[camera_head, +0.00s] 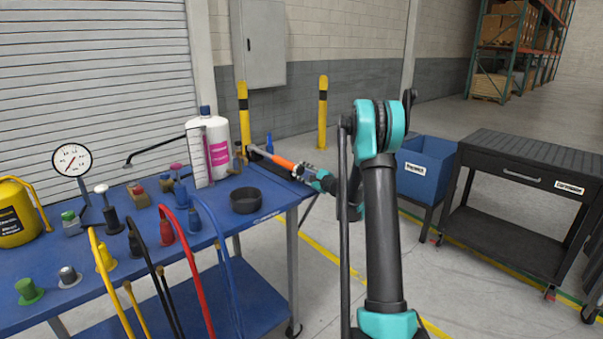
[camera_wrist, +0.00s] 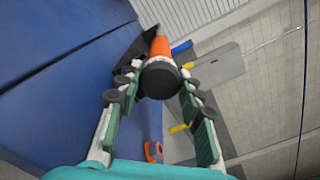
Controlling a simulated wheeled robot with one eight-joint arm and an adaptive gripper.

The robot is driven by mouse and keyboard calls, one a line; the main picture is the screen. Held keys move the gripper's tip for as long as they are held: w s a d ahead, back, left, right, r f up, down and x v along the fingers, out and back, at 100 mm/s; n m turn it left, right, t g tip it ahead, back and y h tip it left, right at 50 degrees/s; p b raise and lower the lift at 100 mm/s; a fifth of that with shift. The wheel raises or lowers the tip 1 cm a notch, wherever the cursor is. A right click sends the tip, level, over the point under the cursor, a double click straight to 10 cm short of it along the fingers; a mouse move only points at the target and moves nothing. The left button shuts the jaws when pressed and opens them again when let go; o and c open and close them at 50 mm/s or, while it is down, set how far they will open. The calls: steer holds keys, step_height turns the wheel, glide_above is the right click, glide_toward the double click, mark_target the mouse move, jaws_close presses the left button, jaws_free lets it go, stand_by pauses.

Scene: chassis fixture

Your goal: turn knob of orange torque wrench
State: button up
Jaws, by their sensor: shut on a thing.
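The orange torque wrench (camera_head: 282,161) lies at the far right end of the blue workbench in the head view, its grey shaft pointing left and away. In the wrist view its orange handle (camera_wrist: 160,46) points away from me. The dark round knob (camera_wrist: 160,80) at its near end sits between my fingers. My gripper (camera_head: 311,173) is at that near end, and in the wrist view my gripper (camera_wrist: 160,76) is shut on the knob, with one finger on each side. In the head view the knob is too small and covered to make out.
The blue workbench (camera_head: 262,280) carries a dark bowl (camera_head: 245,200), a white bottle (camera_head: 213,145), a dial gauge (camera_head: 72,160) and several coloured fittings with hoses. A blue bin (camera_head: 425,172) and a black cart (camera_head: 520,180) stand to the right. Yellow posts stand behind.

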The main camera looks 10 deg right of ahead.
steer(key=shift+n, duration=2)
steer(key=o, duration=1.2)
steer(key=shift+c, duration=0.2)
steer(key=shift+s, duration=0.1)
steer(key=v, duration=1.1)
steer(key=shift+s+d, duration=0.25)
steer(key=shift+d, duration=0.1)
